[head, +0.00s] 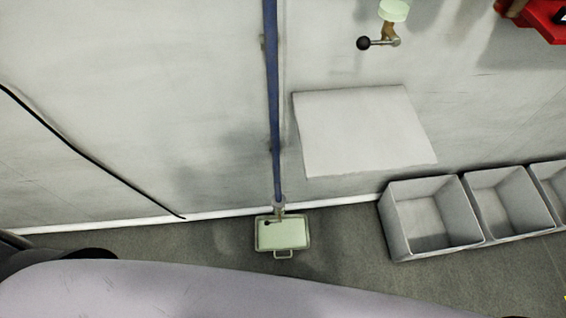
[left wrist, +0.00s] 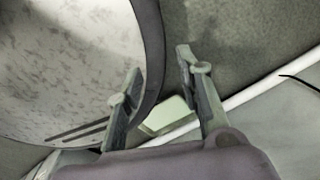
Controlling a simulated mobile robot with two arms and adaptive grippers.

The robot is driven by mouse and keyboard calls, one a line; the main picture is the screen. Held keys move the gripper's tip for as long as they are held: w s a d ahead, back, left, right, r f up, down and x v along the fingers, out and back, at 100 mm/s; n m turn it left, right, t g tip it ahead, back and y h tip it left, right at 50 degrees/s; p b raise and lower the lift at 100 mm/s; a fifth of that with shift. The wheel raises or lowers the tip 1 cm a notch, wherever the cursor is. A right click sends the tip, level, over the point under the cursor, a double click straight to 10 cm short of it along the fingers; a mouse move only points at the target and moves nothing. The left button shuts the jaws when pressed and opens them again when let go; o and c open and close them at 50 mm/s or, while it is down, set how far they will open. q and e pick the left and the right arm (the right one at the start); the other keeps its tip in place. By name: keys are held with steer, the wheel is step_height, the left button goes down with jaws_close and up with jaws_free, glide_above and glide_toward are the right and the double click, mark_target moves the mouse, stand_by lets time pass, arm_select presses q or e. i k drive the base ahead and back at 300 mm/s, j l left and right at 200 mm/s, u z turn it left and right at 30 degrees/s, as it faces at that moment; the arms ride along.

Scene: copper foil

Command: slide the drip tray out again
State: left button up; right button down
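The drip tray (head: 298,243) is a small rectangular tray with a pale green inside and a wire handle (head: 283,254) on its near side. It lies on the floor against the wall, below a blue pipe. In the left wrist view part of the pale green tray (left wrist: 168,116) shows beyond my left gripper (left wrist: 160,65). The fingers are spread with nothing between their tips. The tray's handle cannot be made out in that view. Neither gripper shows in the head view, and my right gripper is in no view.
The blue pipe (head: 272,100) runs down the wall to the tray. Several grey open bins (head: 436,250) stand along the wall to the right. A pale panel (head: 360,130) and a black-knobbed lever (head: 375,42) are on the wall. Grey floor (head: 185,243) left of the tray is clear.

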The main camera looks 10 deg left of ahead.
mark_target(291, 235)
steer(key=k+l, duration=0.15)
steer(key=k, duration=0.35)
steer(key=k+l, duration=0.15)
steer(key=k, duration=0.4)
steer(key=k+l, duration=0.15)
steer(key=k, duration=0.35)
